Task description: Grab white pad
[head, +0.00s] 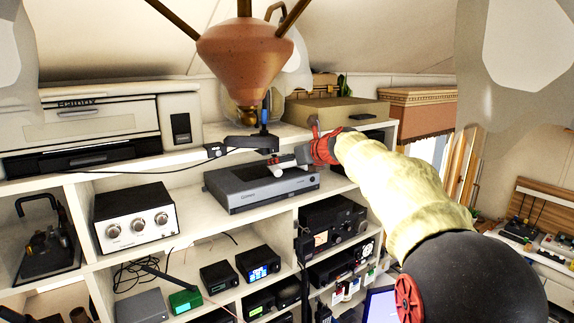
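My gripper (312,146) shows red parts at the end of my yellow-sleeved arm, reaching from the right to the top of the shelving. A small whitish piece (302,155) shows right at its left side, above the grey flat device. I cannot tell whether it is the white pad or part of something else, nor whether the fingers touch it. The fingertips are too small and overlapped to read as open or shut. No other clear white pad shows.
A grey flat device (262,187) sits on the shelf just below my gripper. A tan box (335,110) is behind. A terracotta lamp (244,62) hangs above. A silver three-knob box (131,218) stands left.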

